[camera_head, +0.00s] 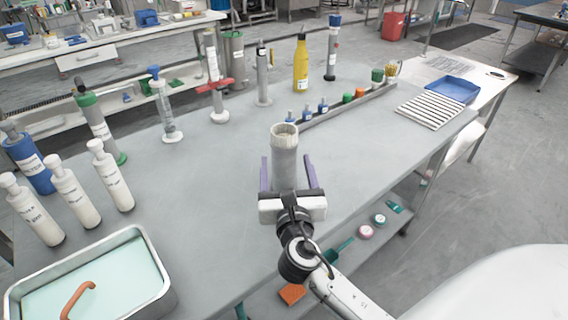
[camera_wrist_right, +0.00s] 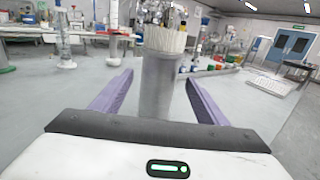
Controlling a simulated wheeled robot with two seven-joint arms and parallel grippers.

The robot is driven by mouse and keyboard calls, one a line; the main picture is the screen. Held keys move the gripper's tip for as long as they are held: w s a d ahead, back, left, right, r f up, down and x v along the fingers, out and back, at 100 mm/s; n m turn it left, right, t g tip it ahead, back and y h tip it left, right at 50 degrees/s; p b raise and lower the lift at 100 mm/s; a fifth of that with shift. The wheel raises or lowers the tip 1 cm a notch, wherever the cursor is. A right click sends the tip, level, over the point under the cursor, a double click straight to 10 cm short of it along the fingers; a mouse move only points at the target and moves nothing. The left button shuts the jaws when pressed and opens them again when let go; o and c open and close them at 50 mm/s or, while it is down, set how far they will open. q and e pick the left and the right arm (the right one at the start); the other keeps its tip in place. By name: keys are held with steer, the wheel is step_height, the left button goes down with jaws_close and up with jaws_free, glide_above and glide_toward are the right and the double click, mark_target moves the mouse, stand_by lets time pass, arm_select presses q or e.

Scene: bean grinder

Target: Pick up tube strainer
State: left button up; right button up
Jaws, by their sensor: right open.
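A grey cylindrical tube with a pale ribbed rim, which looks like the tube strainer (camera_head: 285,160), stands upright near the middle of the grey table. It also shows in the right wrist view (camera_wrist_right: 161,85), between the fingers. My right gripper (camera_head: 290,168) is open around it, with one purple finger on each side. In the right wrist view (camera_wrist_right: 157,88) a gap shows between each finger and the tube. The lower part of the tube is hidden behind the gripper body. My left gripper is not in view.
White bottles (camera_head: 75,190) and a metal tray of pale liquid (camera_head: 165,290) stand at the left. Several tall cylinders line the back, with a yellow bottle (camera_head: 301,65). A rack of small capped items (camera_head: 345,108) lies behind the tube.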

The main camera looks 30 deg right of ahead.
steer(key=x, duration=0.3)
steer(key=shift+w+d, duration=0.1)
steer(key=shift+w, duration=0.3)
steer(key=shift+r, duration=0.1)
steer(key=c, duration=1.4)
